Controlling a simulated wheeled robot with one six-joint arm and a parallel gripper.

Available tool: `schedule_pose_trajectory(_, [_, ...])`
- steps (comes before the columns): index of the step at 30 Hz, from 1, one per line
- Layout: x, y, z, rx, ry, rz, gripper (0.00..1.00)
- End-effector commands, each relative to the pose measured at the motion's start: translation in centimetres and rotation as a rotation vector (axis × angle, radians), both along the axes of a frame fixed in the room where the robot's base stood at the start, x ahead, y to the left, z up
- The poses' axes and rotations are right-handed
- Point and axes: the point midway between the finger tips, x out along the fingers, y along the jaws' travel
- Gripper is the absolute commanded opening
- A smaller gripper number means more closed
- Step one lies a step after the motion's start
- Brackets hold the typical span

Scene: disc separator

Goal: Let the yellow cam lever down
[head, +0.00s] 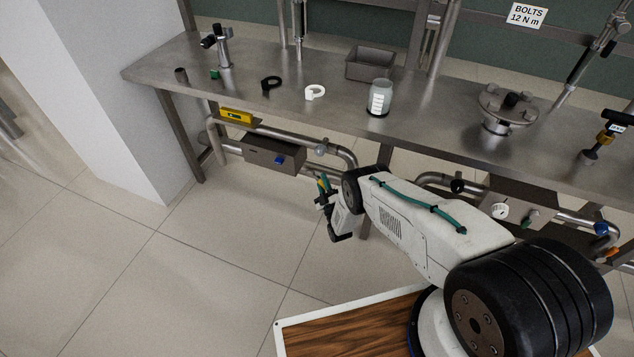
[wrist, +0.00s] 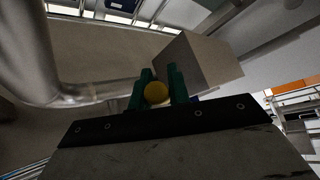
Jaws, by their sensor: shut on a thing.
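The yellow cam lever shows in the wrist view as a round yellow knob (wrist: 156,93) between the two green fingers of my gripper (wrist: 158,88). The fingers are shut on it from both sides. In the head view my gripper (head: 323,184) is below the bench's front edge, near the pipework, with a small bit of yellow at its fingertips. The rest of the lever and its pivot are hidden or too small to make out.
In the wrist view a grey box (wrist: 200,62) is just beyond the fingers and a thick pipe (wrist: 38,75) runs at left. The steel bench (head: 340,120) spans above; a box with a blue knob (head: 272,153) hangs left of my gripper. The tiled floor at left is clear.

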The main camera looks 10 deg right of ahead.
Motion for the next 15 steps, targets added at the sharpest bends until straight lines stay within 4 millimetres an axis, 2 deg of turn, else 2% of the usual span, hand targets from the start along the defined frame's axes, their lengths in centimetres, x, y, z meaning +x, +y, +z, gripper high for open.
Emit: schedule_pose_trajectory(15, [0.01,-0.46,-0.05,0.039,-0.029,-0.007,0.00])
